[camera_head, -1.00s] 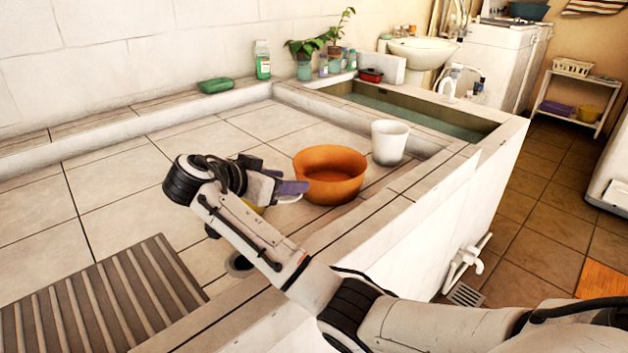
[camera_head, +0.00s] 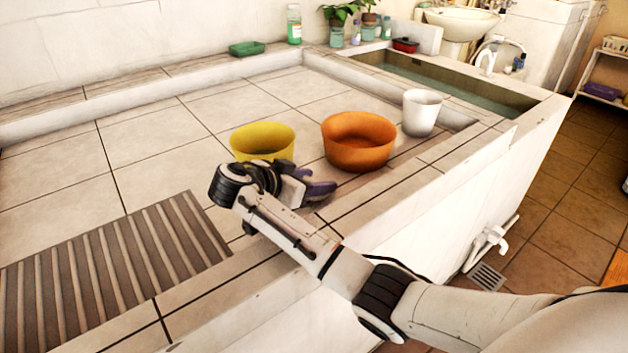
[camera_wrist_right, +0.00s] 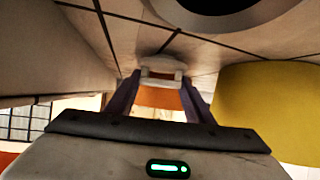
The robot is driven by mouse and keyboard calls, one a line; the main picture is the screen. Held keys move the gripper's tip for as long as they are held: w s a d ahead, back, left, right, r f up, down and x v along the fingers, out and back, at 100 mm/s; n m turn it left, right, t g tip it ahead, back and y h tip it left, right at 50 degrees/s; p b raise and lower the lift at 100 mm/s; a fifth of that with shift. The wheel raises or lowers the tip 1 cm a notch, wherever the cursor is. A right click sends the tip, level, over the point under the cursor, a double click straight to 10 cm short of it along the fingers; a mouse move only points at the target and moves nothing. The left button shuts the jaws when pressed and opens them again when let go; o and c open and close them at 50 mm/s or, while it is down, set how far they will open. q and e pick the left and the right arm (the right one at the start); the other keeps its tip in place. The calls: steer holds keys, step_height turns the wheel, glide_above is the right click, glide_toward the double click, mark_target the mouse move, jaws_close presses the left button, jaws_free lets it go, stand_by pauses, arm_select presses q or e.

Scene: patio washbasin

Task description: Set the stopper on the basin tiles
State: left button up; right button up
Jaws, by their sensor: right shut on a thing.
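My right gripper (camera_head: 318,192), with purple fingers, is low over the front part of the tiled basin, just in front of the yellow bowl. In the right wrist view its fingers (camera_wrist_right: 160,92) are shut on a small white stopper (camera_wrist_right: 162,66). In the head view the stopper is mostly hidden by the fingers. The basin tiles (camera_head: 62,212) spread to the left and behind. I cannot tell whether the stopper touches them. A dark round drain hole (camera_wrist_right: 222,5) shows at the top of the wrist view; the arm hides it in the head view. My left gripper is out of view.
The yellow bowl (camera_head: 262,140) and an orange bowl (camera_head: 358,140) stand close behind the gripper, with a white cup (camera_head: 421,112) farther right. A slatted grey mat (camera_head: 110,260) lies at front left. The basin's front ledge (camera_head: 400,182) runs beside the arm. The left tiles are clear.

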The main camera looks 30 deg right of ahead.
steer(key=o, duration=1)
steer(key=v, duration=1.2)
steer(key=shift+r+p, duration=0.1)
steer(key=shift+p, duration=0.3)
